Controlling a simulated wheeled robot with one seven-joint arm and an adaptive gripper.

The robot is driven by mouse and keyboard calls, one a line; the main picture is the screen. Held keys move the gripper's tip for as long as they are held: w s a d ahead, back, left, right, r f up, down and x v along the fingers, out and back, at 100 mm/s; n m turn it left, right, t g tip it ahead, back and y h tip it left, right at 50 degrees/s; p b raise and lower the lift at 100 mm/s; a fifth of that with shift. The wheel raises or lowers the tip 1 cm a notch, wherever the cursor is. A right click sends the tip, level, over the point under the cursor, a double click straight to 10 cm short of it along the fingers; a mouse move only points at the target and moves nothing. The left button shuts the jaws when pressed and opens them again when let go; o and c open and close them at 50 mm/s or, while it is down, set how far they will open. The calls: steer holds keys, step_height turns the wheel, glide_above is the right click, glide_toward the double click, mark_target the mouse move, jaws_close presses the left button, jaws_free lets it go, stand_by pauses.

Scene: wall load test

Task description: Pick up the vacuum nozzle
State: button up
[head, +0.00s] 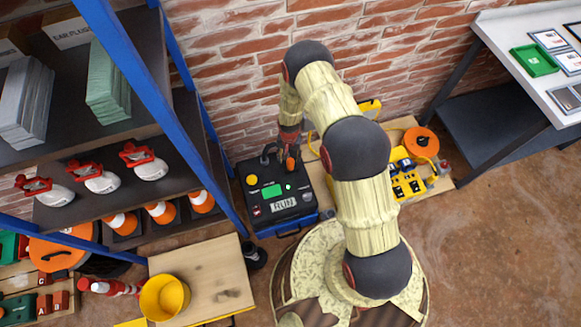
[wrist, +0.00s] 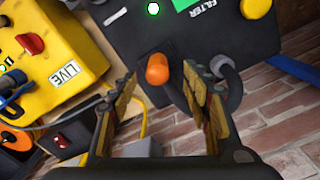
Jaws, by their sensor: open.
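An orange-capped piece (wrist: 157,70) at the edge of the black machine looks like the vacuum nozzle, though I cannot be sure. Its orange end also shows in the head view (head: 291,163), at the machine's back edge. My gripper (wrist: 163,88) is open, with a finger on either side of the orange end in the wrist view. No grip on it shows, and the depth between them is unclear. In the head view my gripper (head: 290,146) is small and partly hidden at the machine's back edge. The lower part of the orange-capped piece is hidden.
A yellow box (wrist: 47,55) marked LIVE stands close on the left in the wrist view. Brick wall is behind; blue-framed shelves (head: 143,75) stand left.

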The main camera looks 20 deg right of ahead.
mark_target(290, 160)
steer(key=f, duration=0.1)
steer(key=f+b, duration=0.1)
steer(key=f, duration=0.1)
steer(key=f+b, duration=0.1)
steer(key=f, duration=0.1)
steer(key=shift+w+d+f, duration=0.2)
steer(key=shift+d, duration=0.15)
steer(key=shift+r, duration=0.1)
steer(key=c, duration=0.3)
jaws_close()
